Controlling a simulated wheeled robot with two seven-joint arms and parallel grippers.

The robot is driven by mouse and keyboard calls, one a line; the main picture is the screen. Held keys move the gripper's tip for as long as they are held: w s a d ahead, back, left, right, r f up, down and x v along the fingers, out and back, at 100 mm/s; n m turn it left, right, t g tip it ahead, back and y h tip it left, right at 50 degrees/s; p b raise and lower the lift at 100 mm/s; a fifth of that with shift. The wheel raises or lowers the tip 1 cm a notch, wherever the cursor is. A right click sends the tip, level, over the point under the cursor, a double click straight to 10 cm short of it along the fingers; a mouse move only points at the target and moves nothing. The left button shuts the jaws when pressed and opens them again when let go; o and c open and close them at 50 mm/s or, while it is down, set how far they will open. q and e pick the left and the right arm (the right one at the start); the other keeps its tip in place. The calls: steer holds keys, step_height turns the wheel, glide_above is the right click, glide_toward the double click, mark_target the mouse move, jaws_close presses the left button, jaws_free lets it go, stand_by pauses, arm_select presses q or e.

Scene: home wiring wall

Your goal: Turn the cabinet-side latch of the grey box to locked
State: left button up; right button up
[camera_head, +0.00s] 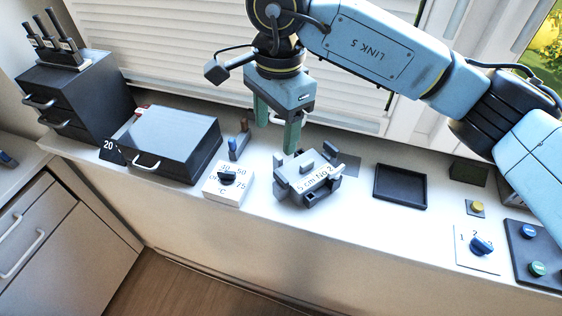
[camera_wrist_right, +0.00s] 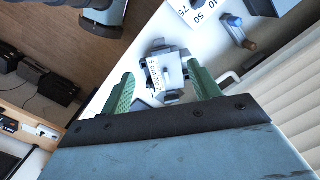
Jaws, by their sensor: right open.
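The small grey box (camera_head: 300,186) sits on the white ledge, with a white label reading roughly "5 cm fig". Several grey tabs stick out around its edges; I cannot tell which way its cabinet-side latch is turned. My right gripper (camera_head: 277,138) is open and empty, pointing down above and just behind the box, apart from it. In the right wrist view the grey box (camera_wrist_right: 163,72) shows between the open green fingers (camera_wrist_right: 160,68), farther down than their tips.
Left of the box is a white dial block (camera_head: 226,188), with a blue-tipped lever (camera_head: 234,148) behind it. A larger dark box (camera_head: 168,140) with a handle stands farther left. A black tray (camera_head: 400,187) and a numbered switch (camera_head: 481,247) are to the right. Blinds rise behind.

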mark_target(281, 176)
steer(key=shift+h, duration=0.3)
steer(key=f, duration=0.4)
steer(key=f+p, duration=0.1)
steer(key=f, duration=0.3)
steer(key=d+f, duration=0.1)
steer(key=f, duration=0.4)
steer(key=shift+w+p, duration=0.25)
steer(key=shift+p, duration=0.05)
steer(key=c, duration=1)
